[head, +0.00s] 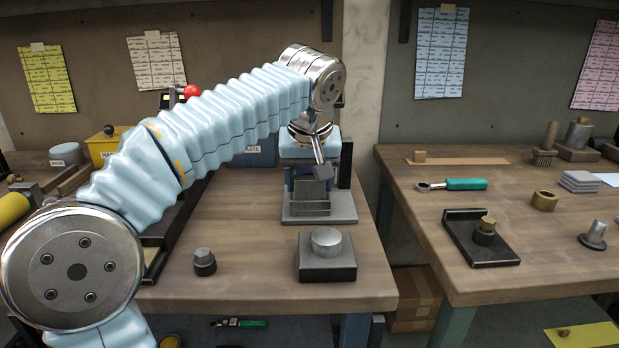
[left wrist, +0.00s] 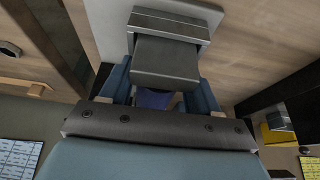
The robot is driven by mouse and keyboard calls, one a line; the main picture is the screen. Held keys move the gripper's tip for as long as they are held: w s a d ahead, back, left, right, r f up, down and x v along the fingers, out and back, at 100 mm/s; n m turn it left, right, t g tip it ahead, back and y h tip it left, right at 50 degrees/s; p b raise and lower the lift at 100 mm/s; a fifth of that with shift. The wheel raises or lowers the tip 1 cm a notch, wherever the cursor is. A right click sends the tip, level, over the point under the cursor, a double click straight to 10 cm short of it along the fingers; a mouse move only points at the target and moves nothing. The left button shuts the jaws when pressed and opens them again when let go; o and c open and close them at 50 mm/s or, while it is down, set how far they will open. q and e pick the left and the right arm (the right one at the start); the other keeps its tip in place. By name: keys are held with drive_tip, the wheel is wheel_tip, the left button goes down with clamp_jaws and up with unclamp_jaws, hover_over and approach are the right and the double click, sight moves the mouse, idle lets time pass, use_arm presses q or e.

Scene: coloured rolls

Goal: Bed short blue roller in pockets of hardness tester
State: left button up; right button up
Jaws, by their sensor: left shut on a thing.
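The hardness tester (head: 320,214) stands on the middle bench toward the back, with a grey base plate and an upright grey block. In the left wrist view its grey block (left wrist: 166,60) fills the upper middle. My left gripper (head: 303,182) reaches down over the tester, just behind its upright block. It is shut on the short blue roller (left wrist: 155,98), a small dark blue patch between the fingers in the left wrist view. Most of the roller is hidden by the block and gripper. The pockets are hidden, so I cannot tell whether the roller touches them. My right gripper is not in view.
A dark block with a metal cylinder (head: 326,243) and a dark knob-like piece (head: 204,262) stand near the bench's front. A yellow bin (head: 104,147) is at the left. A separate bench (head: 430,200) at the right holds tools. Bare wood lies between the front pieces.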

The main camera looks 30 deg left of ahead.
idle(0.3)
use_arm(q)
drive_tip(key=o, duration=1.6)
drive_tip(key=shift+p+v, duration=0.5)
drive_tip(key=shift+v, duration=2.55)
